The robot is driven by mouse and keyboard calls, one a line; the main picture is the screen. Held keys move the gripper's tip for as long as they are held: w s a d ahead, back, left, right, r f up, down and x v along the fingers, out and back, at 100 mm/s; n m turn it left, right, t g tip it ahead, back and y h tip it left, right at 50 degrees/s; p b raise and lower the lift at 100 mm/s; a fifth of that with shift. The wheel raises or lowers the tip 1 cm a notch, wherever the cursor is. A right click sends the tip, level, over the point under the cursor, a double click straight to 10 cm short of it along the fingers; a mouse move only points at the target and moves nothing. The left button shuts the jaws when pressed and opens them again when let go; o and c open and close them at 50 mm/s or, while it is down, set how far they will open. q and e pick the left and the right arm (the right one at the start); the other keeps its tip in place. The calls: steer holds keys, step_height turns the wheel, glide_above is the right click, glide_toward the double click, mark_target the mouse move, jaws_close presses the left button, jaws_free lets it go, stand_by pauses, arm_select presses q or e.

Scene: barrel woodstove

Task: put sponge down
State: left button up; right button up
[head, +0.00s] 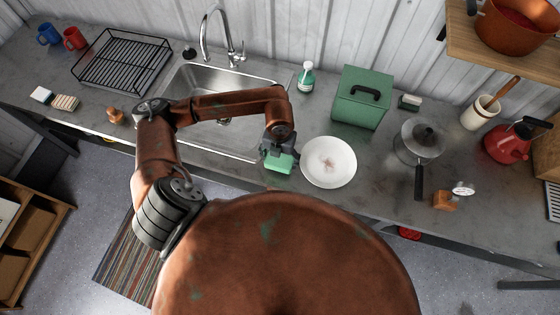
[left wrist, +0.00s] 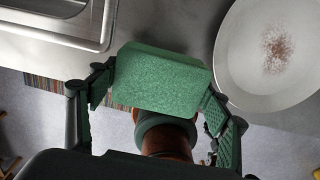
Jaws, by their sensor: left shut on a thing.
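A green sponge (head: 279,164) is held in my left gripper (head: 277,152), just left of the white plate and near the counter's front edge. In the left wrist view the sponge (left wrist: 160,80) sits between the two dark fingers (left wrist: 158,105). Whether the sponge touches the counter (head: 300,210) cannot be told. The white plate (head: 328,175) carries a brownish smudge in its middle. It also shows at the right of the left wrist view (left wrist: 245,65). My right gripper is out of view.
The steel sink (head: 190,85) lies left of the sponge. A soap bottle (head: 306,78) and green box (head: 360,98) stand behind the plate. A black dish rack (head: 120,62) is at the far left.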

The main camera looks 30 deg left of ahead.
mark_target(279, 161)
arm_select(q)
steer(key=shift+w+a+f, duration=0.2)
steer(key=shift+w+f, duration=0.05)
steer(key=shift+f, duration=0.2)
step_height(279, 161, down, 3)
steer(key=shift+w+a+f+p, duration=0.1)
steer(key=shift+w+p, duration=0.05)
steer(key=shift+p, duration=0.45)
steer(key=shift+f, duration=0.25)
steer(key=o, duration=1)
